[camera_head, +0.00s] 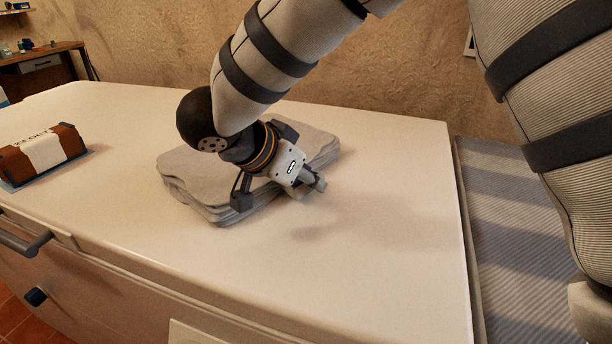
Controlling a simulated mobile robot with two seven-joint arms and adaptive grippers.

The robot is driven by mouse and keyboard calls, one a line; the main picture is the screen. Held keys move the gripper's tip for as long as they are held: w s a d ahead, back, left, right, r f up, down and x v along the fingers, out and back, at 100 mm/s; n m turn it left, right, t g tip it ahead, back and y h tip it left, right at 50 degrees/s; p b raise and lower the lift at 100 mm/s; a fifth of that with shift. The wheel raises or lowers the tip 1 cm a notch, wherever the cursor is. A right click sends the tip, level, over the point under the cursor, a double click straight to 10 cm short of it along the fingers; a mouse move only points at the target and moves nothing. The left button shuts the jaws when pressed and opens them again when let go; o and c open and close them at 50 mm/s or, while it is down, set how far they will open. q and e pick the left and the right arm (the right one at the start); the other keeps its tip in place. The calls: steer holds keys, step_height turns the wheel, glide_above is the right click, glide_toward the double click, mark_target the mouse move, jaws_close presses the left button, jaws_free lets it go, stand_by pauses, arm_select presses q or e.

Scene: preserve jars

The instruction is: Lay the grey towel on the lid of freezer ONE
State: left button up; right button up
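The grey towel (188,174) is folded into a flat, layered stack. It lies on the broad white lid (390,255) of a chest-like unit; no freezer number is readable. My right gripper (263,165) is over the towel's middle, its arm coming down from the top. Its dark fingers look spread apart, one at the towel's near edge and one toward its far side. I cannot tell whether they touch the cloth. The gripper and wrist hide part of the towel. My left gripper is not in view.
A brown-and-white package (42,152) lies at the left on a blue-edged base. A handle (22,240) and dark knob (35,297) are on the front. A grey striped surface (525,240) lies beyond the lid's right edge. The lid's right and front parts are clear.

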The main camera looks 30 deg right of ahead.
steer(key=v, duration=1.2)
